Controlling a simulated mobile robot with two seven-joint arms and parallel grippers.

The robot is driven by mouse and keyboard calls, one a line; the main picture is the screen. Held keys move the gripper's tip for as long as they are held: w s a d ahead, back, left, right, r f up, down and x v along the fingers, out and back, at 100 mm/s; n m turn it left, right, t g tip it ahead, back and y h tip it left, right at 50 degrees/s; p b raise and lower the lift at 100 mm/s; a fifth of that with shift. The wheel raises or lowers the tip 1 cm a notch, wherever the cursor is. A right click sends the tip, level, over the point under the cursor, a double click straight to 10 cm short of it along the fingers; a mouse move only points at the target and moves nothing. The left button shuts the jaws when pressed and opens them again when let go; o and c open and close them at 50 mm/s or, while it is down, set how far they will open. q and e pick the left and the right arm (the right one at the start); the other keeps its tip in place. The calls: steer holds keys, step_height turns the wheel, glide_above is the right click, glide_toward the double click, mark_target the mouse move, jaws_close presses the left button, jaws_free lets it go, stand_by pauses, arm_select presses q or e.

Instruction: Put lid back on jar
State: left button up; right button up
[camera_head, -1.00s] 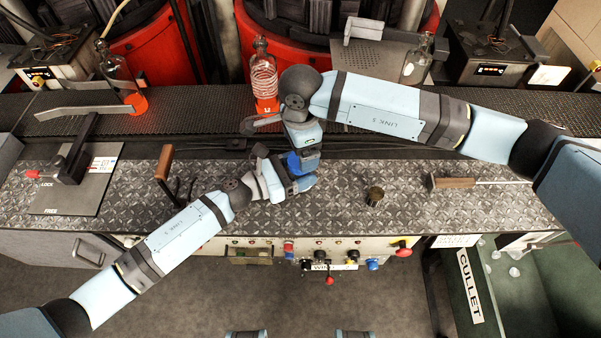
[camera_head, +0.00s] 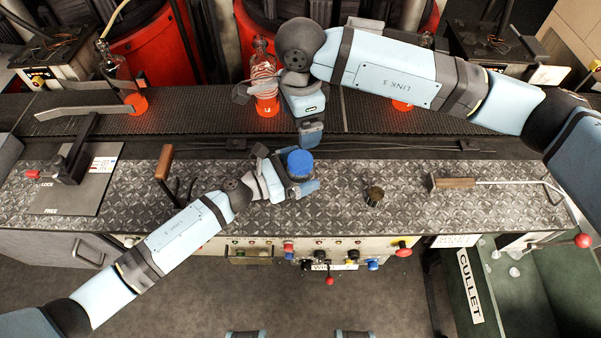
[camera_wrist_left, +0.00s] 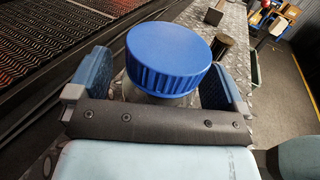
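The jar (camera_wrist_left: 160,98) is clear and stands between the fingers of my left gripper (camera_head: 297,178), mostly hidden under its lid. The blue ribbed lid (camera_head: 300,161) sits on the jar's top and looks level; it also fills the middle of the left wrist view (camera_wrist_left: 170,55). The left gripper's blue fingers press on the jar from two sides below the lid. My right gripper (camera_head: 311,134) is just behind and above the lid, apart from it, and holds nothing that I can see. Its finger gap is hidden.
A patterned steel worktop (camera_head: 400,200) lies around the jar, with a small dark cylinder (camera_head: 374,196) and a wooden-handled rod (camera_head: 458,182) to the right. A glass bottle (camera_head: 263,80) stands on the belt (camera_head: 200,115) behind. A lever with a wooden handle (camera_head: 165,162) rises at left.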

arm_select(q)
steer(key=shift+a, duration=0.1)
steer(key=shift+s+a+f, duration=0.1)
steer(key=shift+s+a, duration=0.1)
steer(key=shift+a, duration=0.1)
steer(key=b+v, duration=0.3)
steer(key=v, duration=0.9)
steer(key=shift+s+a, duration=0.1)
steer(key=shift+s, duration=0.05)
arm_select(e)
step_height(320, 180, down, 4)
steer(key=shift+r, duration=0.25)
arm_select(q)
steer(key=shift+s+a, duration=0.1)
steer(key=shift+a, duration=0.2)
